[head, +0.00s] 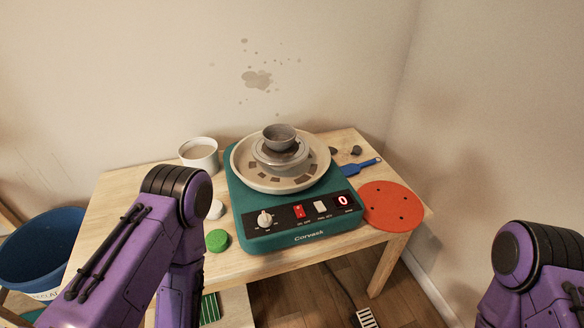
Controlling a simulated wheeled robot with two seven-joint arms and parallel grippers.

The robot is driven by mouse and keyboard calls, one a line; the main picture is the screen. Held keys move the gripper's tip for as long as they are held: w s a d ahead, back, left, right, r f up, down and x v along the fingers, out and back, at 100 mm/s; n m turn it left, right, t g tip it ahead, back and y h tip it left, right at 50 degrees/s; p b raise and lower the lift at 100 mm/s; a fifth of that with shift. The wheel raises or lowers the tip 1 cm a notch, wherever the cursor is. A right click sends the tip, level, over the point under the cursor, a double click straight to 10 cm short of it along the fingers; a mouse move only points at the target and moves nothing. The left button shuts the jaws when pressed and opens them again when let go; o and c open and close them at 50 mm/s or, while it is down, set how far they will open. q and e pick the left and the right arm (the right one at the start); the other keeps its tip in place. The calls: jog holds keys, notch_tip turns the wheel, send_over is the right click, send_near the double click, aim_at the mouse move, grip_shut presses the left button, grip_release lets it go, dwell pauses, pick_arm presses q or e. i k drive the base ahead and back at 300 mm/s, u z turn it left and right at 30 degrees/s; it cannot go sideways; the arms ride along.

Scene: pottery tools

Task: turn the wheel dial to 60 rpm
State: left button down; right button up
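The pottery wheel (240,206) is a teal box on the wooden table. Its black front panel carries a white dial (265,219) at the left, a red switch (299,211), a white switch (320,206) and a display (342,200) that reads a red 0. The dial's exact pointer direction is too small to tell. A grey bowl (279,137) stands on the wheel head inside the cream splash pan (240,168). My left arm is at the left front, and my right arm is at the right edge. Neither gripper shows.
A white tub (200,154) stands at the back left. A green round lid (217,241) and a white round piece (215,210) lie left of the wheel. An orange disc (393,206) and a blue-handled tool (361,166) lie right. A blue bucket (40,250) stands far left.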

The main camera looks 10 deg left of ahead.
aim_at(265, 220)
jog(key=z, duration=1.15)
jog(key=i, duration=0.45)
jog(key=u, duration=1.65)
